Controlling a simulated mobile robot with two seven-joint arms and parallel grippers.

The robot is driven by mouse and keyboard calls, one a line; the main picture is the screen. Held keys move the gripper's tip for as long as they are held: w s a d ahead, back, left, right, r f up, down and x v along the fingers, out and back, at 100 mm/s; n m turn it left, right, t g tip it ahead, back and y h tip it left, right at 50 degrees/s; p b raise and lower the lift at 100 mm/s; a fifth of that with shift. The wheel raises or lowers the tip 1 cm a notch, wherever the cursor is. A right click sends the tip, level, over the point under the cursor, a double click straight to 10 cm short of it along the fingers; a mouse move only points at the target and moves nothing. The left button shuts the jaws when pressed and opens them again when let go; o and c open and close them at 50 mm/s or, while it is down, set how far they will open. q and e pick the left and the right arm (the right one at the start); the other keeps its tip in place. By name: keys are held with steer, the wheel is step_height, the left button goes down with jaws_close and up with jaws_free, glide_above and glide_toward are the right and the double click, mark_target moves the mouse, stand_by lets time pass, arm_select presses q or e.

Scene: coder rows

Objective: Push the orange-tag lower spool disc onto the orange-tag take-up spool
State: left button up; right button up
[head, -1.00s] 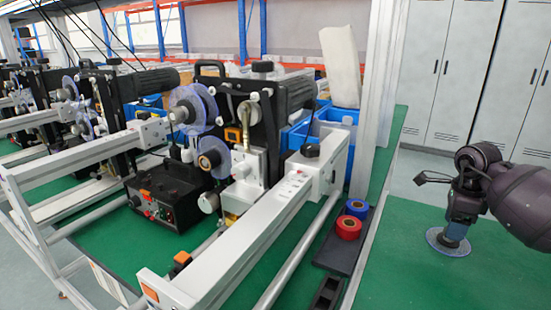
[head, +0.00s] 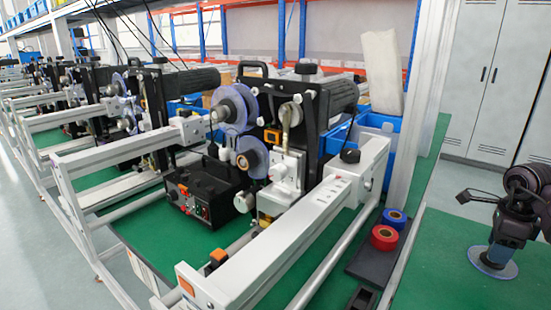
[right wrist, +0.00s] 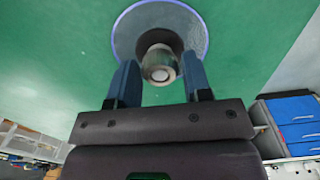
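The lower spool disc (head: 481,264) is a clear round plate with a bluish rim, lying flat at the green tabletop on the right. My right gripper (head: 497,250) points down over it. In the right wrist view the disc (right wrist: 128,32) lies beyond the fingers, and its pale central hub (right wrist: 159,66) sits between the two blue fingertips, which appear to touch its sides. The near machine carries an orange tag (head: 218,256). Its lower take-up spool (head: 245,160) faces left, with a copper-coloured core and a clear flange behind. My left gripper is not in view.
A larger clear spool (head: 236,108) sits above the take-up spool. A black control box (head: 205,190) stands below it.

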steer(key=c, duration=0.6)
steer(key=shift+r+p, duration=0.45)
steer(key=shift+r, duration=1.1)
steer(key=shift+c, duration=0.3)
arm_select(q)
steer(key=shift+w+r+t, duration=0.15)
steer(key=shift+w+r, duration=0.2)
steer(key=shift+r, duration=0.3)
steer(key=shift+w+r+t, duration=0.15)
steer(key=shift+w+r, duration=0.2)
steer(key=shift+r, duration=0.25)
arm_select(e)
steer(key=shift+r, duration=1)
